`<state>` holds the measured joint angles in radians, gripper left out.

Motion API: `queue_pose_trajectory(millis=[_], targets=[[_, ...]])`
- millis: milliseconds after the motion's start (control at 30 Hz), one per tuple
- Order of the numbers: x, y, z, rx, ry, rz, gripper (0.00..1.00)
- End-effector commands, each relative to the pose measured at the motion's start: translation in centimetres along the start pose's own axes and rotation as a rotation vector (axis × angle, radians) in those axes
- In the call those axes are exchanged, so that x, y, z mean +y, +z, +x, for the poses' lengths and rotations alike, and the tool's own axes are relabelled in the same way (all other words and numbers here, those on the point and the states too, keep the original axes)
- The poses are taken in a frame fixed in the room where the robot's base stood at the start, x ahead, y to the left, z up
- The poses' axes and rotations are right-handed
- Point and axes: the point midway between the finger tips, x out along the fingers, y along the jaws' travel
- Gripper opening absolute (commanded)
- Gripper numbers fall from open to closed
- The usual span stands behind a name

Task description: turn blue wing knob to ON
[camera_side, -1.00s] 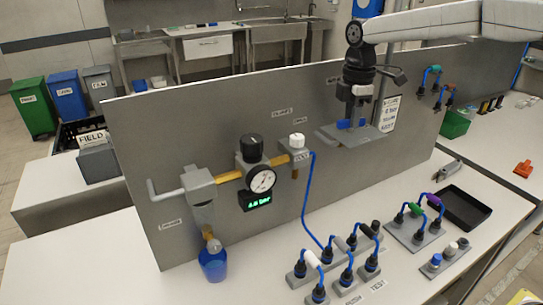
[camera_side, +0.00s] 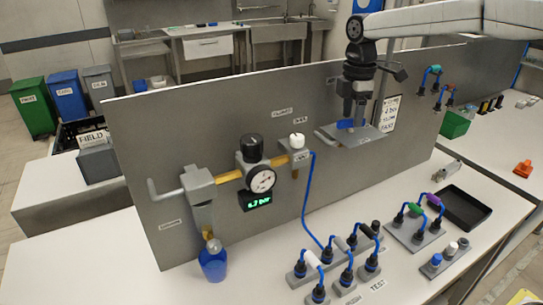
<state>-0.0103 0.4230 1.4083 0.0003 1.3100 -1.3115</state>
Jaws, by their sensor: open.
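The blue wing knob (camera_side: 345,124) sits on top of the grey shelf plate (camera_side: 368,138) fixed to the upright panel. My gripper (camera_side: 355,113) points down just above and beside the knob, with its fingers apart and close to it. The fingers partly cover the knob, and whether they touch it cannot be told. No ON marking can be read at this size.
A pressure gauge (camera_side: 262,181) with a green digital display (camera_side: 259,202), a black knob (camera_side: 253,145) and a white knob (camera_side: 297,141) are on the panel. A white sign (camera_side: 389,114) hangs right of my gripper. Blue hose connectors (camera_side: 349,279) stand on the bench.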

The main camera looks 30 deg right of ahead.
Motion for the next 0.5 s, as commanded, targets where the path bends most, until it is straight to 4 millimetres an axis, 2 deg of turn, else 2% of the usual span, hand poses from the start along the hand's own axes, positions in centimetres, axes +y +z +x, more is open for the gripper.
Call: queue_pose_trajectory(millis=[500], targets=[[0.0, -0.1, -6.1, 0.002, 0.004, 0.0, 0.57]])
